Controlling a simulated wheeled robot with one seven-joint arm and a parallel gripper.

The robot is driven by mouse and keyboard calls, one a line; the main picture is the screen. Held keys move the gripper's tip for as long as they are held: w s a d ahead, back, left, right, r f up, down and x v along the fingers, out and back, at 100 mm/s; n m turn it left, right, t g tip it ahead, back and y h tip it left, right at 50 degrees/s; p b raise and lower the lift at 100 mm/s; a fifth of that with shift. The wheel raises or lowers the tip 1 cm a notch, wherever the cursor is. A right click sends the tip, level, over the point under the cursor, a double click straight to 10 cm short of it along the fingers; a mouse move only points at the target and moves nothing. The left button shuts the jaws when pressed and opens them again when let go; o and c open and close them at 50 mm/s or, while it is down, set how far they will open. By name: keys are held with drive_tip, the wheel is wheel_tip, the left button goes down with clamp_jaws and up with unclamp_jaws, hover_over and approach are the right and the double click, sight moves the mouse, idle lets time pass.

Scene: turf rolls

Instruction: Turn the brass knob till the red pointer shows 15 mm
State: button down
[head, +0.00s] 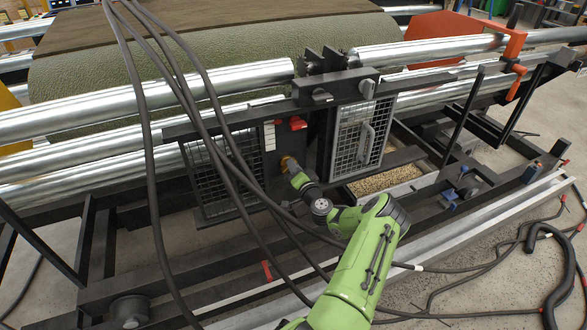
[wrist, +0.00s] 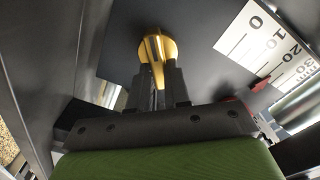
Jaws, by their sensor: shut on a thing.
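The brass knob (wrist: 157,48) sits on a dark panel, with a raised grip bar across its face. My gripper (wrist: 161,82) is shut on this bar, one dark finger on each side. In the head view the knob (head: 286,161) is partly hidden behind my gripper (head: 292,168). The white scale (wrist: 262,45), marked 0, 10, 20 and 30 mm, lies right of the knob in the wrist view. The red pointer (wrist: 260,84) is at its lower edge, seemingly between 10 and 20; the slanted view hides the exact reading. The scale (head: 269,136) is small in the head view.
Mesh guards (head: 216,178) and (head: 359,135) flank the panel. A red part (head: 298,123) sits above the knob. Steel rollers (head: 90,113) and a turf roll (head: 230,65) lie behind. Dark cables (head: 150,150) hang across the head view, close to my arm.

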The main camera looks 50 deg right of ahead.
drive_tip(key=m, duration=0.3)
drive_tip(key=shift+d+f+m, duration=0.1)
drive_tip(key=shift+f+m, duration=0.15)
drive_tip(key=shift+m, duration=0.15)
drive_tip(key=m, duration=0.3)
drive_tip(key=shift+s+f+m, duration=0.1)
drive_tip(key=shift+f+m, duration=0.15)
drive_tip(key=shift+m, duration=0.05)
drive_tip(key=m, duration=0.6)
drive_tip(key=shift+f, duration=0.35)
drive_tip(key=m, duration=0.2)
drive_tip(key=m+p, duration=0.1)
drive_tip(key=m, duration=0.3)
drive_tip(key=shift+w+a+f+m, duration=0.2)
drive_tip(key=shift+a+f+m, duration=0.1)
drive_tip(key=shift+m, duration=0.1)
drive_tip(key=m, duration=0.2)
drive_tip(key=m+p, duration=0.1)
drive_tip(key=m, duration=0.3)
drive_tip(key=shift+w+a+m+p, duration=0.2)
drive_tip(key=shift+a+m+p, duration=0.1)
drive_tip(key=shift+a+p, duration=0.05)
drive_tip(key=c, duration=1.1)
unclamp_jaws()
